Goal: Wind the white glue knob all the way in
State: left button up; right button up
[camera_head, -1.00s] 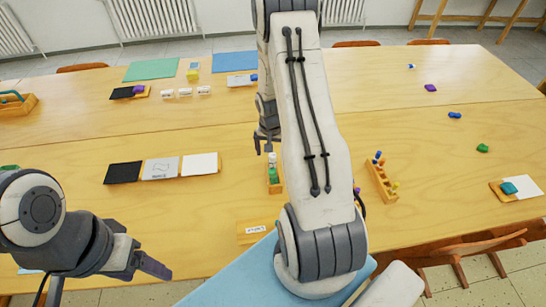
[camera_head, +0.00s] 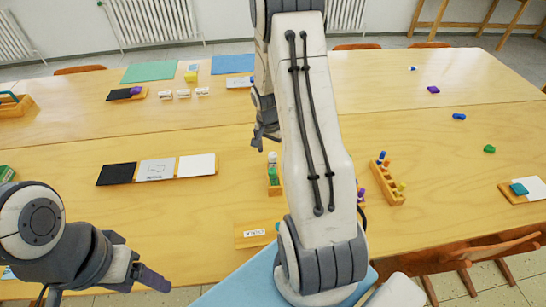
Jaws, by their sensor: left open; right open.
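A small bottle with a white top and green body (camera_head: 272,174) stands upright in a narrow wooden holder (camera_head: 274,190) left of my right arm. The white top is likely the glue knob, but it is too small to tell. My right gripper (camera_head: 258,140) is above and just left of the bottle, apart from it, open and empty. It is partly hidden behind my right arm. My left gripper (camera_head: 150,283) is open and empty at the lower left, near the table's front edge, far from the bottle.
A wooden rack with blue, purple and yellow pieces (camera_head: 384,184) stands right of my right arm. Black, grey and white cards (camera_head: 157,169) lie to the left. The table between the cards and the front edge is clear.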

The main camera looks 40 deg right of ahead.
jog(key=shift+f+m+b, duration=0.1)
jog(key=shift+m+b, duration=1.15)
jog(key=shift+m, duration=0.35)
jog(key=shift+m+g+b, duration=0.4)
jog(key=shift+m+b, duration=0.15)
jog(key=shift+m, duration=0.55)
jog(key=c, duration=1.4)
jog(key=shift+c, duration=0.2)
